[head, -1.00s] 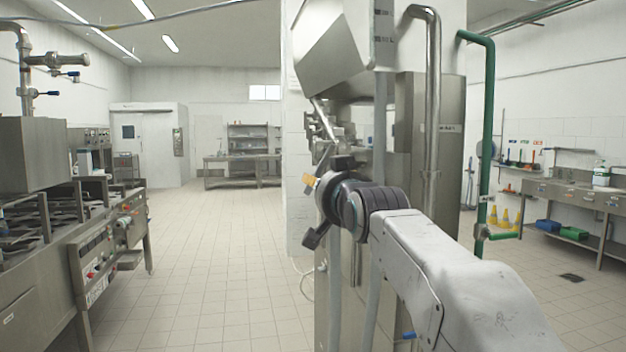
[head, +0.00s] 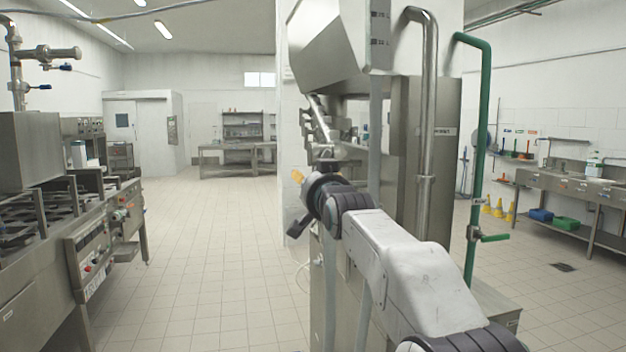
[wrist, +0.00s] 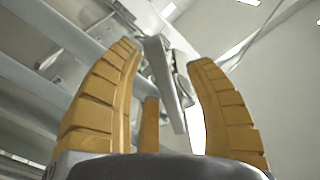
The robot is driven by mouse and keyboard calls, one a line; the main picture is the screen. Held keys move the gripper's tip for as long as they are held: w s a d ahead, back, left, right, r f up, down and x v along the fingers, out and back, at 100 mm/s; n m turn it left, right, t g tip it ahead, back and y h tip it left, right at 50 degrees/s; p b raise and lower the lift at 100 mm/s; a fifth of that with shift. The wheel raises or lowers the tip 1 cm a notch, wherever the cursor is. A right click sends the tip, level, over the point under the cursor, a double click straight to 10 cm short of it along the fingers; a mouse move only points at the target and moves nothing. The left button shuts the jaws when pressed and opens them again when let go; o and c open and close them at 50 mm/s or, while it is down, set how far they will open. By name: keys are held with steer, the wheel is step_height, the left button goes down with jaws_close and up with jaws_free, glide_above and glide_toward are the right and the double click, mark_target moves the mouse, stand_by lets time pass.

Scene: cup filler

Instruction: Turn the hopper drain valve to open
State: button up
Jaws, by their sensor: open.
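The steel hopper (head: 325,48) is the slanted body at the top of the filling machine, right of centre in the head view. In the wrist view a flat grey metal bar (wrist: 168,88), which may be the drain valve's handle, stands in the gap between my fingers, beyond or between their tips. I cannot tell whether it touches them. In the head view only a little of a yellow finger (head: 297,176) shows beside the machine; my own wrist hides the rest.
Steel pipes (head: 427,120) and a green pipe (head: 483,130) run down the machine's right side. A cooking range (head: 75,220) stands at the left. The tiled floor (head: 205,250) between them is clear. A sink bench (head: 570,187) is at the far right.

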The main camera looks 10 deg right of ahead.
steer(key=shift+w, duration=0.1)
steer(key=shift+c, duration=0.3)
jaws_close()
stand_by(0.4)
